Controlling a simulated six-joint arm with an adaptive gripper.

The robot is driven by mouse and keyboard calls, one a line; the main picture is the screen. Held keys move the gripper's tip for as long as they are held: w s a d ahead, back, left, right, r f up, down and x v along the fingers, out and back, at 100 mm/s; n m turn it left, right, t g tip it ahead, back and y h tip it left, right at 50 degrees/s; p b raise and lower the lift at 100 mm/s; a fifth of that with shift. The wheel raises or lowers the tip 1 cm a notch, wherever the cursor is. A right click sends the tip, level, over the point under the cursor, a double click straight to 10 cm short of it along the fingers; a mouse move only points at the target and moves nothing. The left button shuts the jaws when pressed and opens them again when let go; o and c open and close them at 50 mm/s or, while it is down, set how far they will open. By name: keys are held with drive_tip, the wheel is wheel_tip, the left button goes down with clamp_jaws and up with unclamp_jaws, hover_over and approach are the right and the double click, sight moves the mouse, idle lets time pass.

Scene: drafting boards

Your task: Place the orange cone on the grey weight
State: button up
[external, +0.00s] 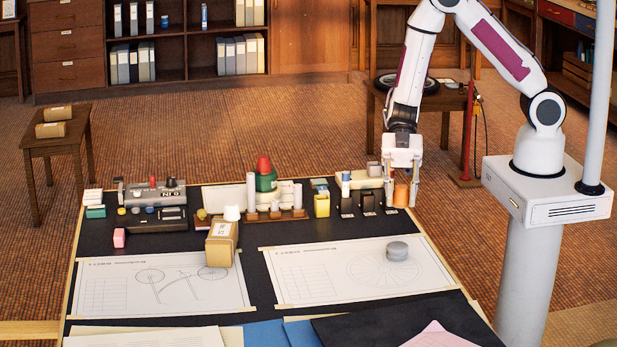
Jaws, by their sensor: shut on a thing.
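The orange cone (402,196) is between the fingers of my gripper (401,200), at the right back of the dark drafting board (255,262). My gripper points down and is shut on it. I cannot tell whether the cone touches the board or is lifted a little. The grey weight (398,252) is a short round disc-like piece. It lies on the right-hand drawing sheet (320,275), nearer the camera than the gripper, and its top is bare.
Black blocks (368,203) and a yellow cup (321,205) stand just left of my gripper. A green piece with a red top (265,175) stands farther left. The sheet around the weight is clear.

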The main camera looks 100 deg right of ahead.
hover_over(398, 245)
drive_tip(key=shift+f, duration=2.9)
drive_tip(key=shift+f, duration=0.1)
drive_tip(key=shift+f, duration=2)
drive_tip(key=o, duration=1.1)
drive_tip(key=shift+f, duration=0.1)
